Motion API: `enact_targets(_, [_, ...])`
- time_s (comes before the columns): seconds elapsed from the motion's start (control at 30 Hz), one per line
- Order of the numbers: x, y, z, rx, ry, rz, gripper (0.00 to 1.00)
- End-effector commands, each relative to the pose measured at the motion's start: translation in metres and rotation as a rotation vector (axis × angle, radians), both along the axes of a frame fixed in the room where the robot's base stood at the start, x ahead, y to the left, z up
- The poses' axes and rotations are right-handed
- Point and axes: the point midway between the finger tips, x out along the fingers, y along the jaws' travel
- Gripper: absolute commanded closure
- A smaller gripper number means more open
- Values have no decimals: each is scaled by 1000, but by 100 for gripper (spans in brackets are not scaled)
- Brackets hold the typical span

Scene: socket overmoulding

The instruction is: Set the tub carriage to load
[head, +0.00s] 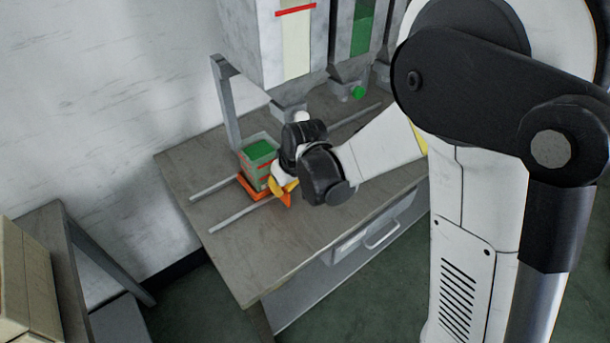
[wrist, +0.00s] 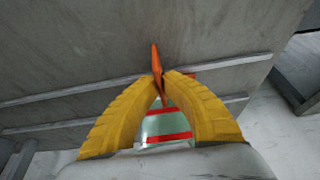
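The orange tub carriage (head: 249,187) sits on two parallel metal rails (head: 240,216) near their left end on the table. A clear-walled tub (head: 262,172) with green contents and a red line stands upright on it. The tub also shows between my fingers in the wrist view (wrist: 166,126). My gripper (head: 284,190) is at the carriage's near right side. In the wrist view its yellow fingers (wrist: 163,76) close together on an upright orange tab (wrist: 155,58) of the carriage. The tab's lower part is partly hidden by the fingers.
A grey hopper (head: 268,45) with a pale window and red line hangs over the rails, right of the tub. Another hopper (head: 342,35) has green contents. A grey post (head: 226,105) stands behind the tub. Cartons (head: 25,285) are at lower left.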

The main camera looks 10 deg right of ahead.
Motion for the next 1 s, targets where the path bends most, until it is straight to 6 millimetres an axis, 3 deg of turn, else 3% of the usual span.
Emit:
enact_targets(0.2, [-29, 50, -1, 0, 0, 6, 100])
enact_targets(0.43, [-50, 85, -1, 1, 0, 4, 100])
enact_targets(0.7, [-60, 104, 0, 0, 0, 0, 100])
enact_targets(1.0, [-63, 108, 0, 2, 1, 1, 100])
